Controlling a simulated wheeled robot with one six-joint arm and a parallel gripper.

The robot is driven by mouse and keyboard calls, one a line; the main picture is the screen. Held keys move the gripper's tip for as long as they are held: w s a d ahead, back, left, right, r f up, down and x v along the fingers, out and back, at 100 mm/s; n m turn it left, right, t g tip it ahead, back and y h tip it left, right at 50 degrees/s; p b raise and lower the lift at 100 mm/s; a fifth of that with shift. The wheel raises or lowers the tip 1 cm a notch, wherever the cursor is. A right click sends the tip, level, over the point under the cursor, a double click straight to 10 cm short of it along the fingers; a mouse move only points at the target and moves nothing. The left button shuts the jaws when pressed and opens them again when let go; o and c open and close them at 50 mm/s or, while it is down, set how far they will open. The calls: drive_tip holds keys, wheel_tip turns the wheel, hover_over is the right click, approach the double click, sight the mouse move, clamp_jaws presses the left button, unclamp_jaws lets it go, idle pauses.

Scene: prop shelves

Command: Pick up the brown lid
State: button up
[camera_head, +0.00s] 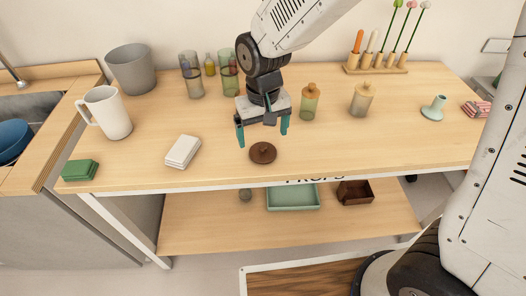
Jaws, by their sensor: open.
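The brown lid (263,153) is a small dark round disc with a knob on top. It lies flat on the wooden tabletop near the front edge, at the middle of the view. My gripper (263,139) points down just above and slightly behind the lid. Its two teal fingers are spread apart with nothing between them. The lid is fully visible and appears apart from the fingers.
A white stack (182,151) and a white mug (104,112) stand to the left. Two jars, one green (309,104) and one tan (361,101), stand to the right. Tall glasses (191,75) stand behind. The tabletop right of the lid is clear.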

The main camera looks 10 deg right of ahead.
sight(263, 145)
wheel_tip(263, 145, down, 5)
drive_tip(key=shift+f, duration=0.1)
drive_tip(key=c, duration=1)
drive_tip(key=shift+c, duration=0.2)
